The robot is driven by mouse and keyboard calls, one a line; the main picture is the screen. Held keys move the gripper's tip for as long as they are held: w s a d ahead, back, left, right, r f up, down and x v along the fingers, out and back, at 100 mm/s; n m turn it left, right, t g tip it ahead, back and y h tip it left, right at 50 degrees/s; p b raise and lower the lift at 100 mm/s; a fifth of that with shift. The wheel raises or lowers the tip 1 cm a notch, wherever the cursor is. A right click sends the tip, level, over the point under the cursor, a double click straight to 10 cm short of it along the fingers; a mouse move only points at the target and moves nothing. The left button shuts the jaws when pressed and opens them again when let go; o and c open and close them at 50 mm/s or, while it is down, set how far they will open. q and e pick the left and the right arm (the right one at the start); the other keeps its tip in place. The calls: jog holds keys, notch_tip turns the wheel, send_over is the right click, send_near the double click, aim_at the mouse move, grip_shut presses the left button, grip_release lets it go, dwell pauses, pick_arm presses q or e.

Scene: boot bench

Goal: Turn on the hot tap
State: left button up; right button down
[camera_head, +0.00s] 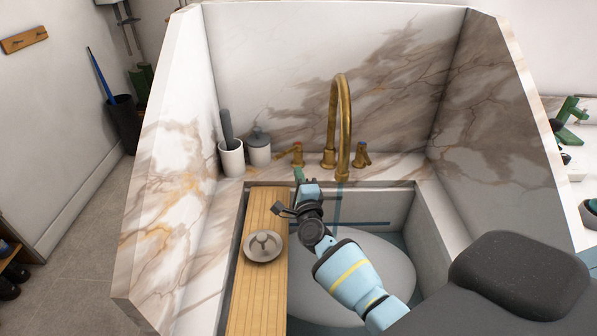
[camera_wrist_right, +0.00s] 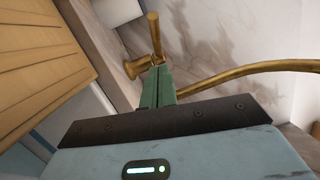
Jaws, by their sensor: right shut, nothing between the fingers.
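The brass hot tap handle (camera_head: 296,154) stands left of the tall curved brass spout (camera_head: 343,120) on the marble ledge behind the sink. A reddish mark shows on its top. My right gripper (camera_head: 298,174) is just in front of this handle, with its green fingers shut and empty. In the right wrist view the shut fingers (camera_wrist_right: 158,85) point at the brass handle (camera_wrist_right: 155,38), and their tips overlap its base. I cannot tell whether they touch. The other brass handle (camera_head: 361,155) is right of the spout. My left gripper is not in view.
A wooden board (camera_head: 258,290) lies along the sink's left side with a round metal strainer (camera_head: 263,246) on it. A white cup with a grey brush (camera_head: 231,158) and a lidded jar (camera_head: 259,148) stand left of the handle. Marble walls enclose the sink (camera_head: 375,265).

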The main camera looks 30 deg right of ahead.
pick_arm(q)
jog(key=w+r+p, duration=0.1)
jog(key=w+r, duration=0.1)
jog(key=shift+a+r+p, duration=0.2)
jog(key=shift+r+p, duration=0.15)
jog(key=shift+p, duration=0.05)
pick_arm(e)
jog(key=a+v, duration=0.1)
jog(key=v, duration=0.7)
jog(key=shift+a, duration=0.4)
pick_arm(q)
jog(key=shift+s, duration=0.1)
pick_arm(e)
jog(key=shift+s, duration=0.1)
